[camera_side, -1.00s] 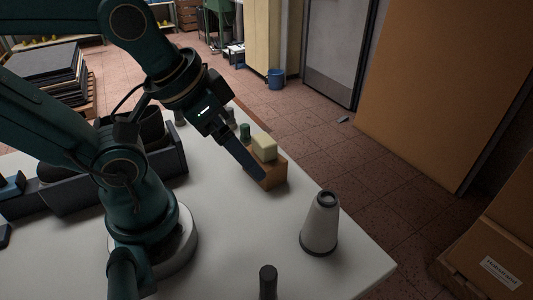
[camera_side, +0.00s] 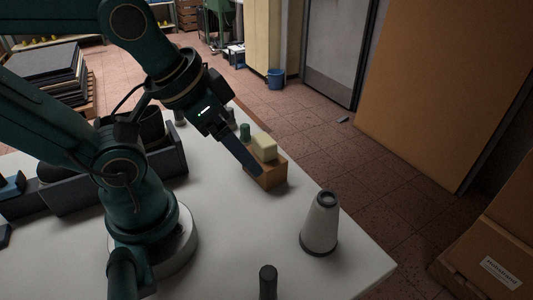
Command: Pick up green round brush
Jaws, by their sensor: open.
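A small green round thing (camera_side: 245,131), likely the green round brush, stands upright at the back left of a brown wooden block or box (camera_side: 268,177). Only its upper part shows; the rest is hidden behind my gripper and the box. A cream block (camera_side: 264,148) sits on the box just to its right. My gripper (camera_side: 254,171) is open and points down to the right, its fingers in front of the box's left side. From this side I cannot tell whether the fingers touch anything.
A white cone with a dark base (camera_side: 320,224) stands near the table's right edge. A dark upright cylinder (camera_side: 268,283) stands at the front. A dark bin (camera_side: 165,150) lies at the left. The white table (camera_side: 232,232) is clear in the middle.

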